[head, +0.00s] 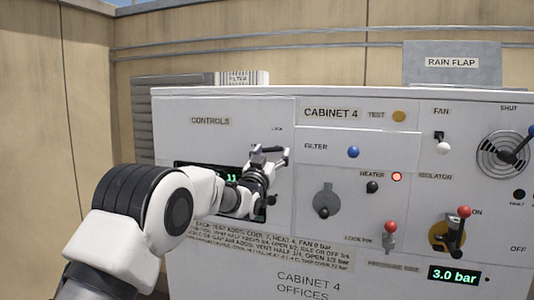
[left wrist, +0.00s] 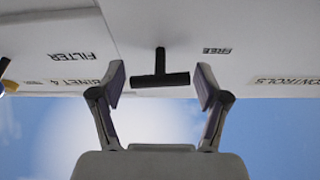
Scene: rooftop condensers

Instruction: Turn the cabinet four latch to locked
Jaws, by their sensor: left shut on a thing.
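Cabinet 4 (head: 345,112) is a white panel in the head view. Its latch (left wrist: 160,78) is a black T-shaped handle on the panel face, beside a label reading FREE (left wrist: 217,51), which appears upside down in the left wrist view. My left gripper (head: 269,155) is at the panel between the CONTROLS and FILTER labels, and it is shut on the latch. In the left wrist view its two fingers (left wrist: 160,87) stand on either side of the crossbar. In the head view the gripper hides most of the latch. My right gripper is not in view.
A rain flap (head: 452,66) stands on top. A display (head: 454,275) reads 3.0 bar. A tan wall is behind.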

